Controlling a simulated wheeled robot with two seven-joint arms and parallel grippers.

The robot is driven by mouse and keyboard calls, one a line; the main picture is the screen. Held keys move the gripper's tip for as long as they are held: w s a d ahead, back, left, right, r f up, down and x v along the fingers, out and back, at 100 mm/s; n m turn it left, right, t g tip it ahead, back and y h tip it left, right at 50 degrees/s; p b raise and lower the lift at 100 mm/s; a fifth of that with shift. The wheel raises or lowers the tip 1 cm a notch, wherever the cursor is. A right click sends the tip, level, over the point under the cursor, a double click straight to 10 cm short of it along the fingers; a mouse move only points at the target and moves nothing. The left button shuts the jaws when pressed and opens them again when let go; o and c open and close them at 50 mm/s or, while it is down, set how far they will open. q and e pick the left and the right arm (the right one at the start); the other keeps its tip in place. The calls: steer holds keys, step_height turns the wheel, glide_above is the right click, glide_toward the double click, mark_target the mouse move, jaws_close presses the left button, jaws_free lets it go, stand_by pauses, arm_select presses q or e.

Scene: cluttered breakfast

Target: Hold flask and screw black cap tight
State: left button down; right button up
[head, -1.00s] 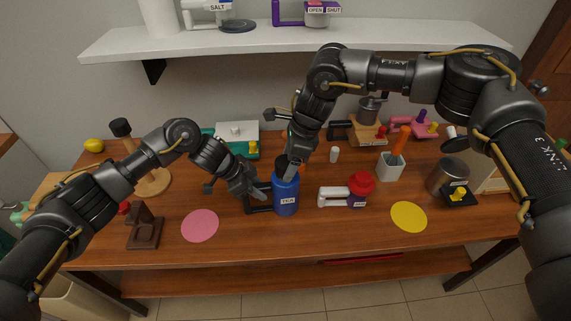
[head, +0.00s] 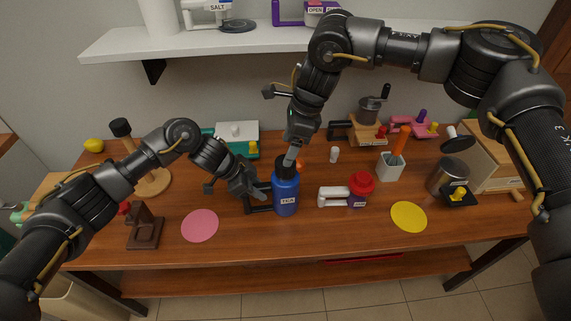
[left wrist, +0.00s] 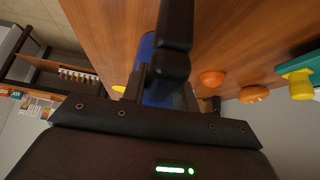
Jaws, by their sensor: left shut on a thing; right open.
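A blue flask (head: 286,197) with a "TEA" label stands upright near the middle of the table. Its black cap (head: 282,164) is on top of it. My left gripper (head: 270,199) is shut on the flask's side from the left; the left wrist view shows part of the blue flask (left wrist: 147,50) behind the dark fingers. My right gripper (head: 291,156) points down just above the cap and is open. Its fingers hide part of the cap, so I cannot tell whether they touch it or how the cap is seated.
A red-lidded white-handled item (head: 360,186) stands right of the flask. A pink disc (head: 200,226) and a yellow disc (head: 409,217) lie on the front of the table. A white cup (head: 391,167) is farther right. The white shelf (head: 270,38) hangs above the back.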

steer(key=v, duration=1.2)
stand_by(1.2)
arm_select(q)
steer(key=c, duration=1)
jaws_free()
steer(key=shift+v, duration=3.8)
